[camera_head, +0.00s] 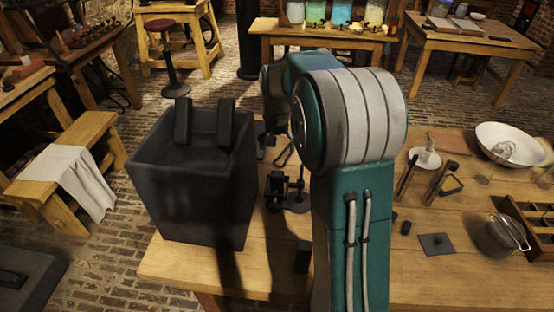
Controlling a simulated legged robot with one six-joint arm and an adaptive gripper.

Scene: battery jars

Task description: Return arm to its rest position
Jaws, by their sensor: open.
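My teal and grey arm (352,225) rises from the bottom of the picture to a large banded joint (362,115) and bends away behind it. A grey and teal part of my arm (274,92) shows just left of that joint. A large dark open-topped box (190,200), perhaps a jar, stands upright at the left end of the wooden table (245,285). Two dark upright pieces (183,121) stick up from it. The box is apart from the visible arm.
Small dark fittings (278,190) lie between box and arm. A bench with a white cloth (75,178) stands left. Jars line a back table.

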